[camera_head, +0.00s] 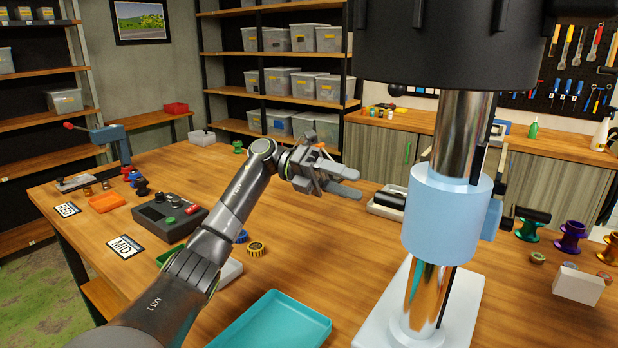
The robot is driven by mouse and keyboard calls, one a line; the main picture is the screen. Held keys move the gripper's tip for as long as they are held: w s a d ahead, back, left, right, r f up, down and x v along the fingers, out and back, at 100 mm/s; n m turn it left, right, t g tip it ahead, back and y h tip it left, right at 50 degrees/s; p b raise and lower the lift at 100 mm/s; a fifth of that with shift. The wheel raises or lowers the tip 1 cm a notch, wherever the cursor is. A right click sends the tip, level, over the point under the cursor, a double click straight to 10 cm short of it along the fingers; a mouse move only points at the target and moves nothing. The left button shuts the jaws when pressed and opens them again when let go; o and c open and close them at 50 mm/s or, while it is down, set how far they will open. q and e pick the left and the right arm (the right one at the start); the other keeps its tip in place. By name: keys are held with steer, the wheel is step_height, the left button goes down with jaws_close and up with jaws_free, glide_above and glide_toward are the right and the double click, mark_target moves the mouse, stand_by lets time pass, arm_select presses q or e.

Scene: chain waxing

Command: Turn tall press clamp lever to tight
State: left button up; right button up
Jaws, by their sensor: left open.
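A tall press stands close in front on the right, with a white base plate (465,315), a chrome column (465,130), a light blue collar (445,215) and a large black head (450,40) above. A black bar-like handle (533,214) shows just right of the collar, beside a blue part partly hidden behind it; I cannot tell for sure that it is the clamp lever. My left gripper (351,182) is open and empty, left of the collar and apart from it, fingers pointing right. My right gripper is not in view.
A teal tray (275,322) lies at the front edge. A dark control box (170,217) and an orange tray (106,202) are at left. A blue press (112,140) stands at the far left. Coloured spools (570,238) and a white block (578,285) are at right.

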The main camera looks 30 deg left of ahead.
arm_select(q)
steer(key=a+b, duration=0.1)
steer(key=a, duration=0.8)
steer(key=shift+s+a+r, duration=0.2)
steer(key=shift+a+r, duration=0.2)
steer(key=shift+r, duration=0.1)
